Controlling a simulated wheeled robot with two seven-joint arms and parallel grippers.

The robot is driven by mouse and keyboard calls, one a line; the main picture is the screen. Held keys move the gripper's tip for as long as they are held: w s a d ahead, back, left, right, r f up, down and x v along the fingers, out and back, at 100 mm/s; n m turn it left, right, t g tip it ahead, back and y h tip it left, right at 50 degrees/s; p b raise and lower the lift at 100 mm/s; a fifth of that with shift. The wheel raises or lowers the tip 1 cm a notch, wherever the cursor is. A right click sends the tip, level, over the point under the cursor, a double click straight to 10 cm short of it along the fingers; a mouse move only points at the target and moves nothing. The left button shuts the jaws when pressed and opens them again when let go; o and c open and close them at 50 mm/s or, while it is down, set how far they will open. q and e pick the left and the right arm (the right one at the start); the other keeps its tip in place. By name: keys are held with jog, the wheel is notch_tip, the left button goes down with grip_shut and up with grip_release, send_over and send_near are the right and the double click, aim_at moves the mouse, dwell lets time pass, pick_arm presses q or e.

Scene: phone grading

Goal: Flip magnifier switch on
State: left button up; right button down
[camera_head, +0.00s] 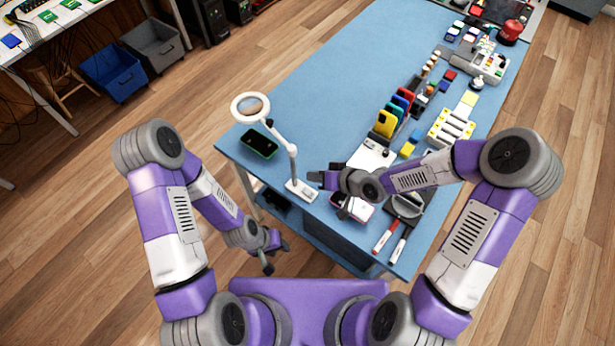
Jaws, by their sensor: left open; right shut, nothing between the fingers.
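The magnifier (291,151) is a white lamp with a round ring lens at the upper left end of a jointed arm. Its white base (301,190) stands near the front edge of the blue table. A small dark spot shows on the base; whether it is the switch, and its position, is too small to tell. My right gripper (314,180) is shut and empty, its tip just right of the base; I cannot tell if they touch. My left gripper (269,258) is open and empty, low beside the table's front left side.
A pinkish-white box (352,206) lies below my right wrist. Red and black markers (386,236) lie at the front right. Coloured phone cases (386,122) stand behind. The table's (310,90) back left is clear.

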aim_at(311, 194)
jog(key=shift+s+r, duration=0.15)
jog(key=f+b, duration=0.2)
jog(key=f, duration=0.1)
jog(key=f+b, duration=0.3)
jog(key=w+a+f+b, duration=0.1)
jog(key=f+b, duration=0.1)
jog(key=b, duration=0.1)
jog(key=shift+f, duration=0.4)
dwell(1.9)
jog(key=shift+a+f+b, duration=0.1)
jog(key=shift+f+b, duration=0.3)
jog(key=shift+b, duration=0.05)
jog(key=shift+f, duration=0.25)
dwell(0.5)
jog(key=shift+s+r, duration=0.1)
jog(key=shift+r, duration=0.05)
jog(key=shift+r+p, duration=0.35)
jog(key=shift+r, duration=0.1)
